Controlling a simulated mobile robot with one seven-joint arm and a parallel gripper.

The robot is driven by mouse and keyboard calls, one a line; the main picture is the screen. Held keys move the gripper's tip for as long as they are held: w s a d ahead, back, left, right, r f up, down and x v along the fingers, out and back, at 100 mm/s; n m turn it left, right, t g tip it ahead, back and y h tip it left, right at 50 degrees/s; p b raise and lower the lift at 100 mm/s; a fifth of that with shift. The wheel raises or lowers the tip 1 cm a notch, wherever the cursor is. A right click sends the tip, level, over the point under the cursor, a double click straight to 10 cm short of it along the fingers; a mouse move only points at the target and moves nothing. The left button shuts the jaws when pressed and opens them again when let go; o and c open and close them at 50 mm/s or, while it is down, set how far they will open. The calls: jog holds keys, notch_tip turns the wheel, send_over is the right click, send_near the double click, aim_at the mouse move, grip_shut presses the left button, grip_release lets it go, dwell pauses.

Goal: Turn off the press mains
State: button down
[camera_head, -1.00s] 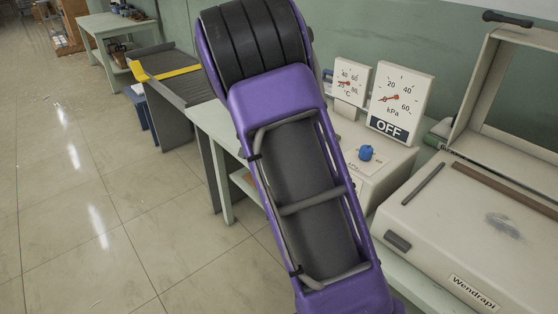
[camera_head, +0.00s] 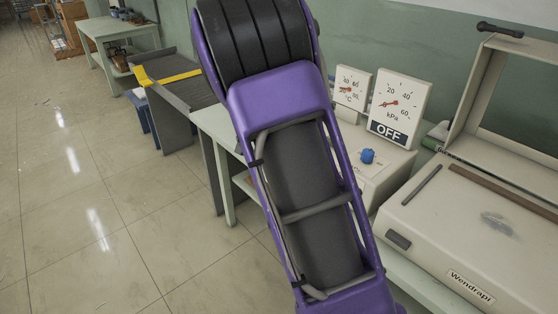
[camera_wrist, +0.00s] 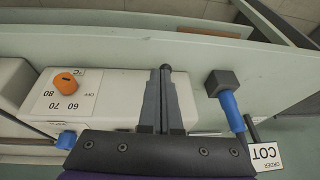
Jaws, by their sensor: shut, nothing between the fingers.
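The press (camera_head: 460,225), marked "Wendrapi", stands at the right in the head view with its lid raised. Beside it is a pale control box (camera_head: 375,188) with a blue knob (camera_head: 367,156). A kPa gauge (camera_head: 398,100) above a dark "OFF" sign (camera_head: 388,133) and a °C gauge (camera_head: 349,88) stand behind it. In the wrist view an orange knob (camera_wrist: 65,82) sits on a dial marked OFF, 60, 70, 80; a blue knob (camera_wrist: 66,140) is at lower left. My gripper (camera_wrist: 166,70) is shut and empty, over the box. I cannot identify a mains switch.
A blue-handled tool with a dark block head (camera_wrist: 228,102) lies right of my gripper, near an order tag (camera_wrist: 265,155). A pale table edge (camera_wrist: 150,48) runs across. A grey unit with a yellow bar (camera_head: 172,76) stands left; the tiled floor (camera_head: 90,200) is clear.

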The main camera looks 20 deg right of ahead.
jog(key=s+a+r, duration=0.3)
jog(key=a+r, duration=0.1)
jog(key=a, duration=0.1)
jog(key=shift+a, duration=0.25)
jog(key=shift+r, duration=0.1)
